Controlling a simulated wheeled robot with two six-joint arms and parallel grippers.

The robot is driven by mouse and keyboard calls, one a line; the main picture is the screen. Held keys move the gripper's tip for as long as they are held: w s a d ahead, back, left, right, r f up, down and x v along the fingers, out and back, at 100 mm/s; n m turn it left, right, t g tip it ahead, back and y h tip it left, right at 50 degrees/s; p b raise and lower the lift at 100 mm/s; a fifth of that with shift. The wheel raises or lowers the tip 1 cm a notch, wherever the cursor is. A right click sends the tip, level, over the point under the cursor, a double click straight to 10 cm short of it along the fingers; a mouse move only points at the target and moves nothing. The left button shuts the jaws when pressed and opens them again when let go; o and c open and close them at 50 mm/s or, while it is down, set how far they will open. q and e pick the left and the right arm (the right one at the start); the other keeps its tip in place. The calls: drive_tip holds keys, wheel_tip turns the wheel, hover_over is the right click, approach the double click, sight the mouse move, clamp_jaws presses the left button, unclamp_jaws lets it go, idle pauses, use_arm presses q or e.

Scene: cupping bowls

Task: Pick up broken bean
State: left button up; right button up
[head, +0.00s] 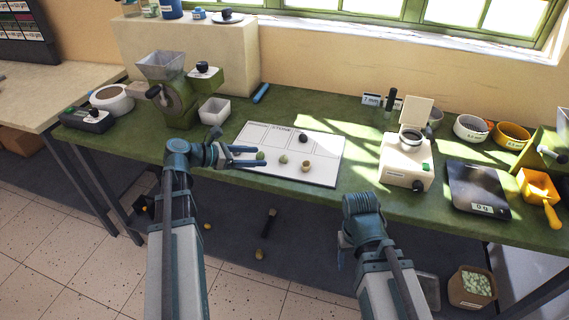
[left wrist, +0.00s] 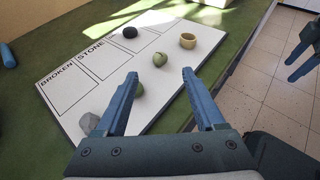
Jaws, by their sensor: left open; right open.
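A white sorting board (head: 325,177) lies on the green table, with printed boxes headed BROKEN and STONE. On its bare strip are a green bean (head: 260,155), a greenish bean with a dark line (head: 283,159) and a tan hollow piece (head: 306,166). A dark bean (head: 303,138) sits nearer the boxes. A grey lump (left wrist: 89,122) shows in the left wrist view, beside the left finger. I cannot tell for certain which piece is broken. My left gripper (head: 257,156) is open over the board; the dark-lined bean (left wrist: 160,59) lies just beyond its fingertips. My right gripper (left wrist: 303,55) is open, away from the board.
A green grinder (head: 180,90) and white bin (head: 214,111) stand left of the board. A cream device (head: 405,165), black scale (head: 478,190), several bowls and a yellow scoop (head: 538,187) stand at right. Dark items lie on the floor below the table.

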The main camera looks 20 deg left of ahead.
sight(280, 159)
use_arm(q)
drive_tip(key=shift+b+x, duration=0.4)
drive_tip(key=shift+x, duration=1.3)
drive_tip(key=shift+f, duration=0.1)
drive_tip(key=shift+w+d+f+b, duration=0.1)
drive_tip(key=shift+d+f+b, duration=0.1)
drive_tip(key=shift+b, duration=0.1)
drive_tip(key=b+x, duration=0.1)
drive_tip(key=x, duration=0.1)
drive_tip(key=b+x, duration=0.1)
drive_tip(key=x, duration=0.1)
drive_tip(key=shift+f, duration=0.4)
drive_tip(key=shift+w+d, duration=0.15)
drive_tip(key=shift+w, duration=0.05)
drive_tip(key=shift+r, duration=0.1)
clamp_jaws()
